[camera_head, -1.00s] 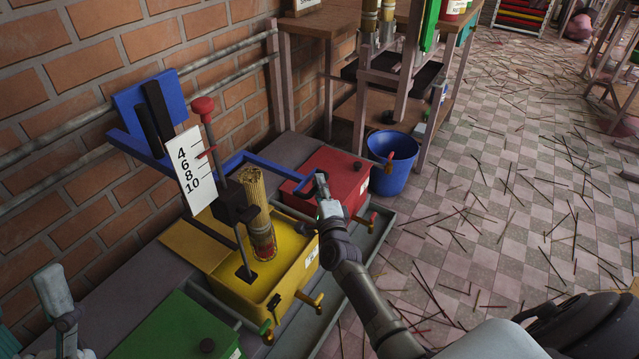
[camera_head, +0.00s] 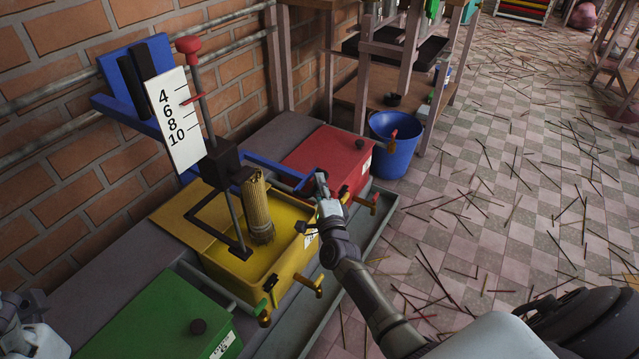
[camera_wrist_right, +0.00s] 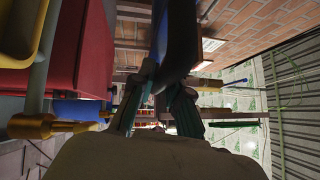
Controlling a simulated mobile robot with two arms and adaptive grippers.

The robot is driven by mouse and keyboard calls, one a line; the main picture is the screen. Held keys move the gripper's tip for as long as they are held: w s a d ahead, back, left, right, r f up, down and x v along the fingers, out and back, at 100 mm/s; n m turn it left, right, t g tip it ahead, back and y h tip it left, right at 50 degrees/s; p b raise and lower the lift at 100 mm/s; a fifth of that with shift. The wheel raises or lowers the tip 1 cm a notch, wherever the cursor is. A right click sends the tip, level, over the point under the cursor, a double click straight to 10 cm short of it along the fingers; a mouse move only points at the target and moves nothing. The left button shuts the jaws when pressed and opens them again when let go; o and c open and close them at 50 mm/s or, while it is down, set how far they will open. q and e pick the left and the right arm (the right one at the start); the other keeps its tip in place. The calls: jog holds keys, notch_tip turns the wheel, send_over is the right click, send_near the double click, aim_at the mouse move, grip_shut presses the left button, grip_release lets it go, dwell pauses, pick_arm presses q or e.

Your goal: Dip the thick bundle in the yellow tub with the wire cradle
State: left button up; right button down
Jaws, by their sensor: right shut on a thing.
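The thick tan bundle (camera_head: 258,212) stands nearly upright in the yellow tub (camera_head: 215,268), its lower end down inside it. A dark frame of bars (camera_head: 205,222), seemingly the wire cradle, hangs beside it from a dark block (camera_head: 222,162). My right gripper (camera_head: 322,188) is at the right end of a blue bar (camera_head: 283,172) that runs behind the bundle. In the right wrist view the right gripper (camera_wrist_right: 155,95) is shut on the dark blue bar (camera_wrist_right: 178,38). My left arm shows only at the lower left edge; its fingers are cut off.
A white scale (camera_head: 178,118) marked 4 to 10 stands beside a red-knobbed rod (camera_head: 187,46). A red tub (camera_head: 312,155) is behind, a green tub (camera_head: 160,325) in front. A blue bucket (camera_head: 393,150) stands by the table. Sticks litter the floor at right.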

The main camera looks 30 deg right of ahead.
jog(key=shift+f, duration=0.3)
jog(key=c, duration=1.1)
grip_release()
jog(key=shift+f, duration=0.1)
jog(key=shift+c, duration=0.2)
jog(key=v, duration=1.2)
